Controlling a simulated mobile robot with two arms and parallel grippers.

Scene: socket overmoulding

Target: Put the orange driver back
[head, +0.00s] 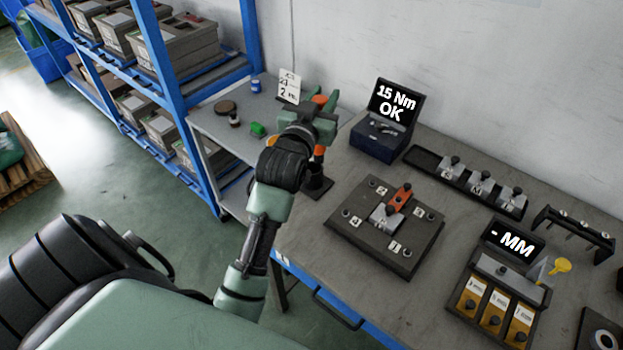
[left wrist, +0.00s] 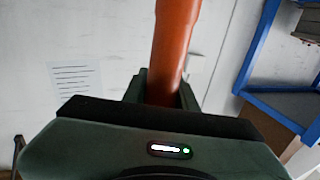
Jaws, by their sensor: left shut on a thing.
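My left gripper (head: 321,110) is shut on the orange driver (head: 319,100) at the back of the bench, beside the wall. In the left wrist view the driver's orange shaft-like body (left wrist: 173,45) stands up between the jaws. A dark stand (head: 316,186) with a black base is on the bench just below the gripper, with orange showing at its upper part. The gripper and arm hide much of the driver and stand, so I cannot tell whether the driver touches the stand. My right gripper is not in view.
A fixture plate (head: 365,243) with an orange clamp lies right of the stand. A torque display (head: 393,106) reads "15 Nm OK". A black tray (head: 425,158) holds grey blocks. Blue shelving (head: 163,60) borders the bench at left.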

